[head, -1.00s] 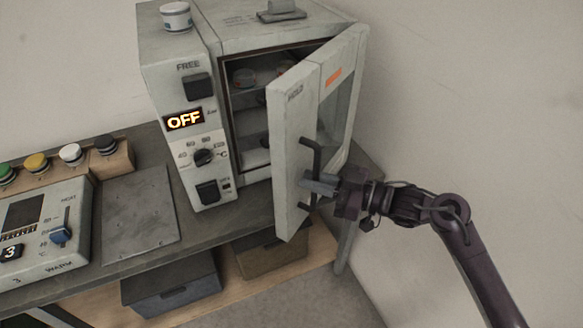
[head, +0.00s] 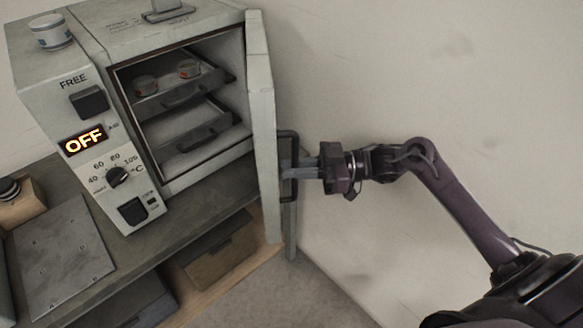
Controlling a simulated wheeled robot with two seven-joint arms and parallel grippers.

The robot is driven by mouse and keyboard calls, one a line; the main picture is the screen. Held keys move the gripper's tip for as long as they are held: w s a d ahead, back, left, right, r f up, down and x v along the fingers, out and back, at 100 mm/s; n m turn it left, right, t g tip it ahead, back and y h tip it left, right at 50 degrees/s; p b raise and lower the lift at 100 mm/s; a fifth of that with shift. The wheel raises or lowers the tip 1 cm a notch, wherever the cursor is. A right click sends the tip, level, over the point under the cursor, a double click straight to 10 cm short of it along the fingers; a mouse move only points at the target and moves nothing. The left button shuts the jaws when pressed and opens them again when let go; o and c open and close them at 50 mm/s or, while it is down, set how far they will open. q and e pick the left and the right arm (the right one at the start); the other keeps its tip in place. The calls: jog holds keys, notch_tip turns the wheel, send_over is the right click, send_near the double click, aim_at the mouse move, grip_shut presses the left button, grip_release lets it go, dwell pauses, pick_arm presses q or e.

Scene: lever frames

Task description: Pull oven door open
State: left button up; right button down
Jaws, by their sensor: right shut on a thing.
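The grey oven (head: 95,75) stands on the bench at the left in the head view, its display reading OFF. Its door (head: 262,130) is swung wide open and seen nearly edge-on. The black bar handle (head: 286,140) is on the door's right side. My right gripper (head: 296,172) reaches in from the right and is shut on the handle. Inside the oven are an upper shelf (head: 180,93) with two small cups (head: 146,84) and (head: 189,69) and a lower shelf (head: 190,133). My left gripper is not in view.
A white cup (head: 50,32) stands on top of the oven. A flat metal plate (head: 60,260) lies on the bench (head: 215,182) left of it. Bins (head: 215,255) sit on the shelf below. A wall (head: 430,70) is behind and to the right, with free space around the arm.

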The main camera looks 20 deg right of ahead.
jog(key=c, duration=1.5)
grip_release()
notch_tip(320, 180, up, 20)
jog(key=shift+b, duration=1.1)
